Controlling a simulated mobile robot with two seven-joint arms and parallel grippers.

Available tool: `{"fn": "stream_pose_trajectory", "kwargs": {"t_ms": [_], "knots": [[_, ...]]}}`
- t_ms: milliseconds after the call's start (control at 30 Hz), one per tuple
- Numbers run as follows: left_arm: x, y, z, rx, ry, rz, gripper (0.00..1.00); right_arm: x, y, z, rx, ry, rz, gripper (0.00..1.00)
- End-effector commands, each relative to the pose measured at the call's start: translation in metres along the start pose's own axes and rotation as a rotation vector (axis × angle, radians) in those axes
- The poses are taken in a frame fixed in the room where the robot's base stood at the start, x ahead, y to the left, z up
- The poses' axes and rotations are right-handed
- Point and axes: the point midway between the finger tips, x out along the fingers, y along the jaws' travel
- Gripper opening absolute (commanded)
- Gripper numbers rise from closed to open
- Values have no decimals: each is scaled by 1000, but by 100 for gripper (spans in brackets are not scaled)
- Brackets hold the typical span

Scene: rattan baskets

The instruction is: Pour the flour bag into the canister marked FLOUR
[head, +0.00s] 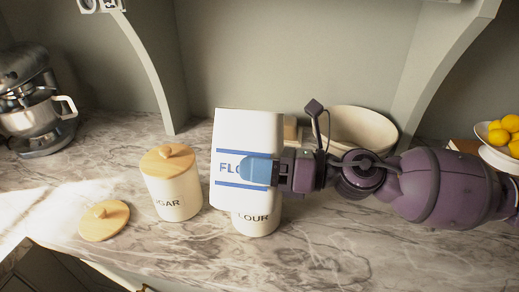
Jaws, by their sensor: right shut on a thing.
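The flour bag (238,130) is white with blue bands and the letters "FLO". It stands about upright in the middle of the head view. My right gripper (262,171) reaches in from the right and is shut on the bag, its light blue finger across the bag's front. The cream FLOUR canister (257,221) stands on the counter below. The bag hides its top and part of its label, so I cannot see into it or tell whether they touch. My left gripper is not in view.
A cream SUGAR canister (175,192) with a wooden lid stands left of the bag. A loose wooden lid (104,220) lies on the marble counter (330,255). A mixer (28,95) stands far left, a cream bowl (360,128) behind my arm, and lemons (498,137) far right. The front counter is clear.

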Motion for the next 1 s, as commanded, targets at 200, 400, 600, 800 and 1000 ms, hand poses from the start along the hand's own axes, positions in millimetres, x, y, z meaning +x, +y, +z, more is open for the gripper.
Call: {"fn": "stream_pose_trajectory", "kwargs": {"t_ms": [200, 400, 600, 800, 1000], "knots": [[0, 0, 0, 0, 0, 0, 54, 0, 2, 0, -31, -2, 1, 27], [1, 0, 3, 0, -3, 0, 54, 0, -2, 1, -66, -3, 1, 27], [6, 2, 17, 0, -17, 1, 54, 1, -15, 8, -250, -3, 1, 27], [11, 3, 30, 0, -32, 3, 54, 0, -24, 16, -413, -2, 2, 27], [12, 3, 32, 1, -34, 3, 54, 0, -25, 21, -468, -1, 3, 27]]}}
